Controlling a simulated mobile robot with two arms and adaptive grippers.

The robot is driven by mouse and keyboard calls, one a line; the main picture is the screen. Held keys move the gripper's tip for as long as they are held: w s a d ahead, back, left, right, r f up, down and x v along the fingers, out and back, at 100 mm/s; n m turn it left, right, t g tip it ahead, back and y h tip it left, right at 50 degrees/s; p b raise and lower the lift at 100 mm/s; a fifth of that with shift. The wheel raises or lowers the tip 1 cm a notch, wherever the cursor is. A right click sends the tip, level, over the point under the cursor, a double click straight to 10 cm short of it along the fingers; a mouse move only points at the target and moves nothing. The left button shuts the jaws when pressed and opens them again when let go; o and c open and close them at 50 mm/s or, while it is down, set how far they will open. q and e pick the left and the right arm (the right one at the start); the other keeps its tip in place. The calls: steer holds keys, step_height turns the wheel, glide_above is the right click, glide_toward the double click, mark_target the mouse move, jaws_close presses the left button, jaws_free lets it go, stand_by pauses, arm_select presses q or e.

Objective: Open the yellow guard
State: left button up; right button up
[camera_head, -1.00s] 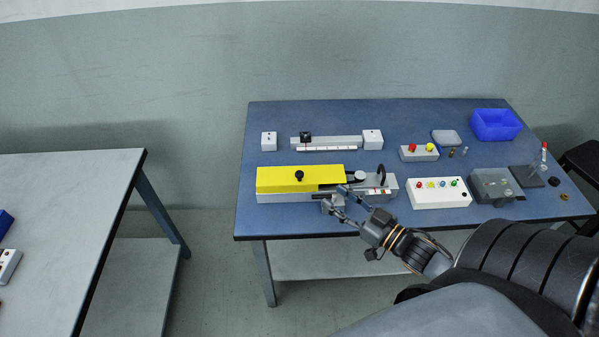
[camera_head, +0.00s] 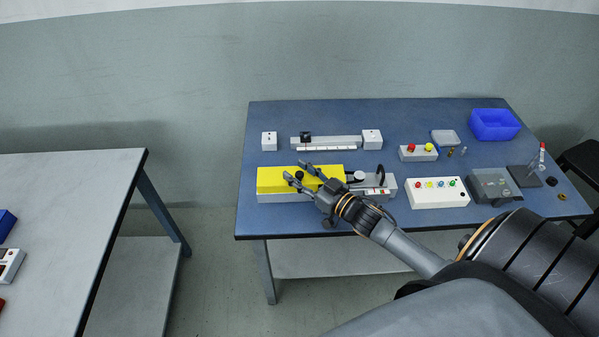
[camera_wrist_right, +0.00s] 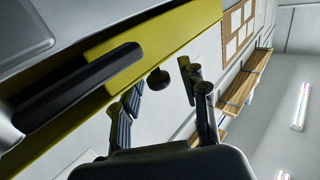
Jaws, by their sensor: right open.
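The yellow guard (camera_head: 270,181) is a long flat cover lying on the left part of a light grey fixture (camera_head: 283,198) on the blue table. A dark round knob (camera_head: 299,175) stands on it. My right gripper (camera_head: 293,170) is over the guard, with its open fingers pointing left around the knob's area. In the right wrist view the guard (camera_wrist_right: 165,37) runs diagonally, and the dark knob (camera_wrist_right: 158,79) appears between the two spread fingers (camera_wrist_right: 160,80). I cannot tell whether either finger touches it. My left gripper is out of view.
Behind the guard stands a grey rail (camera_head: 330,142) with white end blocks. To the right are a white button box (camera_head: 438,194), a grey box (camera_head: 492,187) and a blue bin (camera_head: 495,125). A second table (camera_head: 70,200) is at the left.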

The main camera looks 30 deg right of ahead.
jaws_close()
